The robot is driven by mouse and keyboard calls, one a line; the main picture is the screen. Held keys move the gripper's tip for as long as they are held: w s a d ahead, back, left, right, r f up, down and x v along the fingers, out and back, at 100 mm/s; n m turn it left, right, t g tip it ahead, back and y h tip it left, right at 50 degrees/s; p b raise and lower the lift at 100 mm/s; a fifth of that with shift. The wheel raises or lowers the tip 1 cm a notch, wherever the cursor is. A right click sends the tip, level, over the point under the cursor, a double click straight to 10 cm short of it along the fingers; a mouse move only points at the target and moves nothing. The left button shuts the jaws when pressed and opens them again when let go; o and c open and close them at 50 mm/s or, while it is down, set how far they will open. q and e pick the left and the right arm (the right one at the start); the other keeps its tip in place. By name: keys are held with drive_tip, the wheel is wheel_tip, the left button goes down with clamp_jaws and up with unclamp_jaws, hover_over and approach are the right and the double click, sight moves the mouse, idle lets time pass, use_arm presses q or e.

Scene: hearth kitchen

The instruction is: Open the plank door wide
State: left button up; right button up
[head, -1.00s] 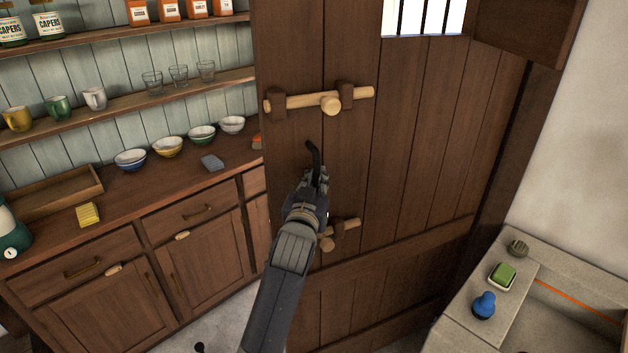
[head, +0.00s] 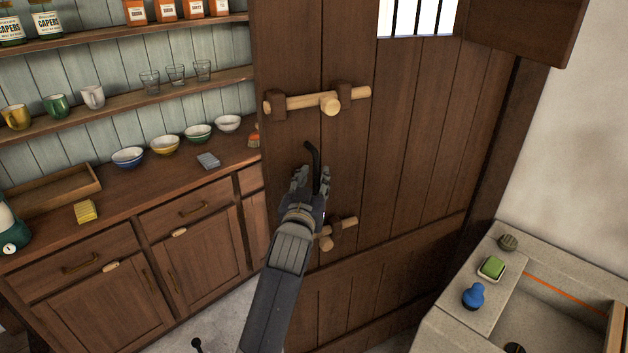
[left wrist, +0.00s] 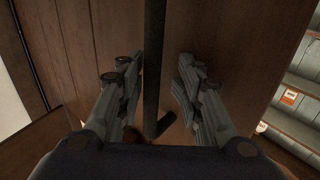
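The brown plank door (head: 425,130) fills the middle of the head view, with a barred window at its top. Its left edge stands in front of the shelves, and it looks at least partly open. A black curved handle (head: 315,160) is on its face between two wooden latch bars, the upper one (head: 300,102) and the lower one (head: 340,232). My left gripper (head: 309,178) is at the handle. In the left wrist view, the open fingers (left wrist: 157,88) stand on either side of the dark handle bar (left wrist: 153,50), with gaps showing. My right gripper is not in view.
A wooden counter (head: 120,205) with bowls and drawers runs along the left, below shelves of mugs and glasses. A stone sink (head: 480,335) with a green soap (head: 491,268) and a blue item (head: 474,295) stands at the lower right, near the door.

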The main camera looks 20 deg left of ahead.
use_arm(q)
drive_tip(key=shift+d, duration=0.15)
drive_tip(key=shift+s+f, duration=0.1)
drive_tip(key=s, duration=0.7)
drive_tip(key=shift+d, duration=0.4)
drive_tip(key=shift+s, duration=0.1)
